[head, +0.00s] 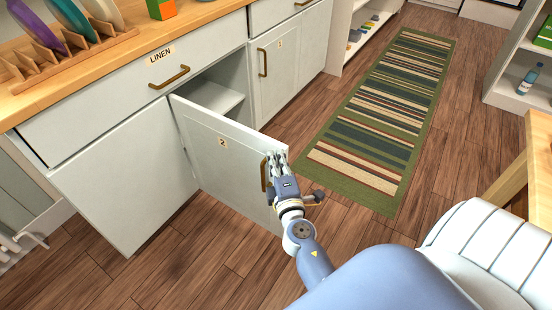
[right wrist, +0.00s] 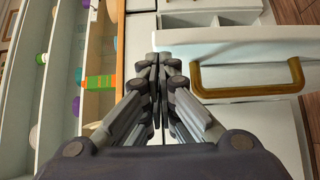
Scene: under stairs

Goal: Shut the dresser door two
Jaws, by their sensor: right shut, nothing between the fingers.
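The dresser door two (head: 205,140), a white panel with a small "2" label, stands open, swung out from the cabinet. Its brass handle (head: 263,175) is near its free edge; a brass handle (right wrist: 247,78) also shows at the right of the right wrist view. My right gripper (head: 277,156) is at the door's free upper corner, close beside the handle. Its fingers are together and empty, also seen in the right wrist view (right wrist: 156,60). I cannot tell whether they touch the door. My left gripper is not in view.
The LINEN drawer (head: 140,85) above the opening is shut. A neighbouring door (head: 280,65) is shut. A plate rack (head: 60,50) stands on the wooden top. A striped rug (head: 375,120) lies on the floor.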

